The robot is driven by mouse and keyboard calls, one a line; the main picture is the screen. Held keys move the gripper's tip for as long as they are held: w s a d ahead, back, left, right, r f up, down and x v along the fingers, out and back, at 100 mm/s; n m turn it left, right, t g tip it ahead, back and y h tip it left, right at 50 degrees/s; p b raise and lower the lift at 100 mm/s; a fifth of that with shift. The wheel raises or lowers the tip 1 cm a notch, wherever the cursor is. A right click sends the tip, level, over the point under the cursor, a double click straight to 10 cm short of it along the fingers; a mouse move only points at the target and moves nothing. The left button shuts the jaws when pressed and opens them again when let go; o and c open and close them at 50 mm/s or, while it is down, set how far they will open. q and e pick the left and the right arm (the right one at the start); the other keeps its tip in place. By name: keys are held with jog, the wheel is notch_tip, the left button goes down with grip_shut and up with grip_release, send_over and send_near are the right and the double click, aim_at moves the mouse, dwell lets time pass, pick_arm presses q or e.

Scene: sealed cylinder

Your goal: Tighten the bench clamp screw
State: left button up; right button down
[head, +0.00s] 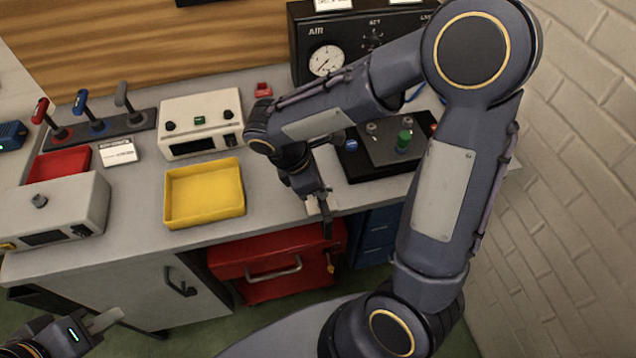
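My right arm reaches over the bench from the lower right. Its gripper (318,204) points down at the bench's front edge, beside a small pale piece. A dark upright part (327,229) hangs just below, in front of the red cabinet. I cannot tell whether it is the clamp screw or a gripper finger. The clamp is not clearly visible; the gripper and wrist may cover it. I cannot tell whether this gripper is open or shut. My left gripper (104,321) is low at the bottom left, in front of the bench and away from its top; its finger gap is unclear.
On the bench (275,210) are a yellow tray (204,222), a red tray (60,165), a white control box (200,122), a grey box (62,212) and several levers (87,124). A black gauge panel (312,32) stands behind. A red cabinet (225,258) is below.

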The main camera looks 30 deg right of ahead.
jog(key=shift+s+f, duration=0.1)
dwell(0.3)
jog(key=c, duration=1.4)
grip_release()
jog(key=shift+c, duration=0.2)
jog(key=shift+r, duration=0.2)
jog(key=v, duration=0.7)
jog(key=shift+a+r, duration=0.25)
jog(key=s+d+r+m+t+y, duration=0.1)
jog(key=s+d+m+t+y, duration=0.2)
jog(key=s+m, duration=0.9)
jog(key=m+t+y, duration=0.3)
jog(key=m+y, duration=0.2)
jog(key=shift+s+r+t, duration=0.3)
jog(key=shift+s+r, duration=0.05)
